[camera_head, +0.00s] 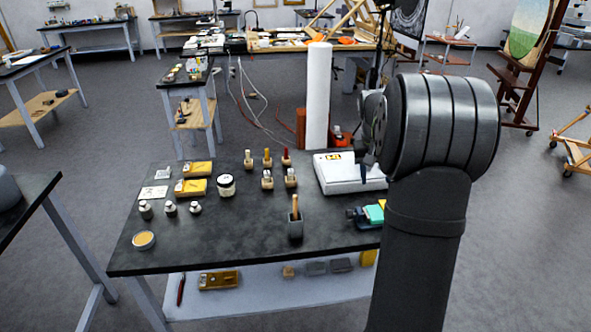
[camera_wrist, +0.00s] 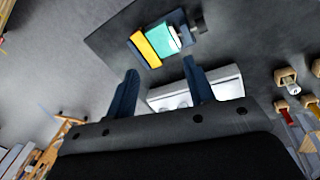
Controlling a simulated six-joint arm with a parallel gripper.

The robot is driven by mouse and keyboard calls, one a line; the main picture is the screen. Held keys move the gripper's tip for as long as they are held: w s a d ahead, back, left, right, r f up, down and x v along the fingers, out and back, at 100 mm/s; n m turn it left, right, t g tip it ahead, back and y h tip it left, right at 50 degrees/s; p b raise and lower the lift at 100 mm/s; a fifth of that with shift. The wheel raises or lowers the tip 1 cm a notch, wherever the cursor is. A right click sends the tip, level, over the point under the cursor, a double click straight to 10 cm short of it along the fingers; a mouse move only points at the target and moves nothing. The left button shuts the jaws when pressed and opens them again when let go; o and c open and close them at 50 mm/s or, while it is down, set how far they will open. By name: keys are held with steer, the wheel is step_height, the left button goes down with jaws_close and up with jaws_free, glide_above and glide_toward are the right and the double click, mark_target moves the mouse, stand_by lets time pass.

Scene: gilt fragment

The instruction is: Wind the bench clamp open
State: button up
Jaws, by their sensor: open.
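The bench clamp (camera_head: 356,214) sits near the right part of the dark bench top, partly hidden behind my arm. It is dark blue, with a teal block (camera_head: 374,214) beside its jaw. In the wrist view the clamp (camera_wrist: 181,29) shows at the upper middle, with the teal block (camera_wrist: 152,41), a white strip and a yellow block (camera_wrist: 146,50) next to it. A small dark end piece sticks out on its right. My gripper (camera_wrist: 160,66) is open and empty, its two dark blue fingers apart from the clamp. In the head view its fingertips are above the white box, largely hidden by my arm.
A white box (camera_head: 345,176) lies just behind the clamp, under my gripper. A pot with a wooden handle (camera_head: 295,227) stands to the clamp's left. Several small bottles and a jar (camera_head: 226,185) stand farther left.

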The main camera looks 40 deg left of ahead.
steer(key=w+d+n+g, duration=0.1)
steer(key=w+d+n, duration=0.2)
steer(key=n, duration=0.2)
step_height(320, 180, up, 3)
steer(key=n+y, duration=0.1)
steer(key=n, duration=0.4)
glide_above(296, 196)
steer(key=shift+g, duration=0.3)
step_height(296, 196, down, 10)
steer(key=shift+r, duration=0.1)
step_height(296, 196, up, 11)
steer(key=shift+a+f, duration=0.1)
steer(key=shift+f, duration=0.05)
stand_by(0.4)
